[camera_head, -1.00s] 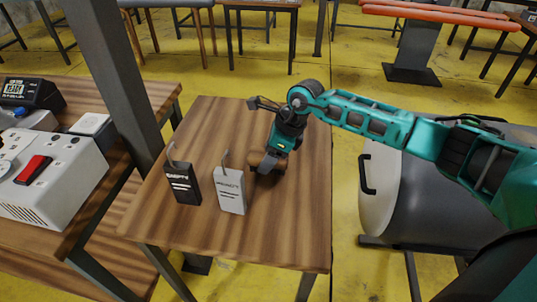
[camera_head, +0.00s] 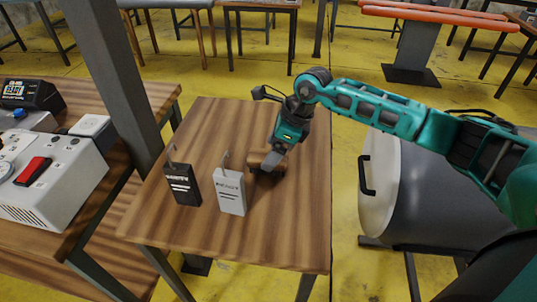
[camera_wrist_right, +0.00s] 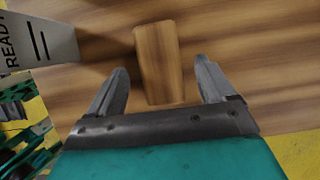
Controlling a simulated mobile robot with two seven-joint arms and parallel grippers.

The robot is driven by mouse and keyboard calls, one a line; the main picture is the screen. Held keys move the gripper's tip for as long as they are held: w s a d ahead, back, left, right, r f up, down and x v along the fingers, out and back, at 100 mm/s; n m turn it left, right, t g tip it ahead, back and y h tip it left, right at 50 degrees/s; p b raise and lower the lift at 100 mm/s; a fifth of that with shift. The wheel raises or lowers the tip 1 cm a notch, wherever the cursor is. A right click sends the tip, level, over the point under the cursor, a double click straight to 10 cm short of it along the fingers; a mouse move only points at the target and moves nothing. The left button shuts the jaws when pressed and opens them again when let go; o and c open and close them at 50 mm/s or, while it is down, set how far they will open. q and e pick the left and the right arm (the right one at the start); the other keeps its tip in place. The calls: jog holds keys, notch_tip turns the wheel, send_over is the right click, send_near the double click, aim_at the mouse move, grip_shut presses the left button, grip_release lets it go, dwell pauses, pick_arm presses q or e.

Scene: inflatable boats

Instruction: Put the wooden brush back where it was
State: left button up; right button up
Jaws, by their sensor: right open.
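The wooden brush (camera_head: 259,158) is at the right part of the small wooden table (camera_head: 215,120), partly hidden by my right gripper in the head view. In the right wrist view the brush (camera_wrist_right: 158,55) is a plain brown wooden block lying over the table top. My right gripper (camera_wrist_right: 160,75) is open, with one finger on each side of the brush's near end and a gap on both sides. In the head view my right gripper (camera_head: 268,168) is low over the table. My left gripper is not in view.
A black radio-like box (camera_head: 182,186) and a white one (camera_head: 229,191) stand left of the brush. A grey post (camera_head: 115,75) and a bench with a white device (camera_head: 50,175) are at the left. A large grey cylinder (camera_head: 440,195) is at the right.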

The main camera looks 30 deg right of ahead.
jog(key=v, duration=0.9)
